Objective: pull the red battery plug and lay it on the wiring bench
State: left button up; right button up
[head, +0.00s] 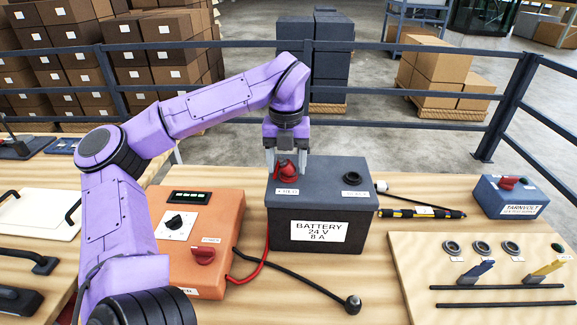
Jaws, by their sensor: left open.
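The red battery plug (287,172) sits upright on the left part of the top of the dark battery (321,205), which is labelled 24 V. My left gripper (286,168) points down from above with one finger on each side of the plug. It is open, and I cannot tell whether either finger touches the plug. A red cable (262,262) runs from the battery's left side to the orange charger box. The wiring bench (275,308) is light wood, and the battery stands on it. My right gripper is out of view.
An orange box (196,240) with a red knob stands left of the battery. A black lead (300,283) with a round end lies in front. A dark railing (420,125) runs behind.

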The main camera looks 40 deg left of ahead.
aim_at(287, 162)
pick_arm(q)
jog(key=shift+s, duration=0.15)
dwell(0.4)
jog(key=shift+d, duration=0.1)
jog(key=shift+w, duration=0.2)
grip_shut()
jog(key=shift+r+p, duration=2.4)
jog(key=shift+r, duration=0.65)
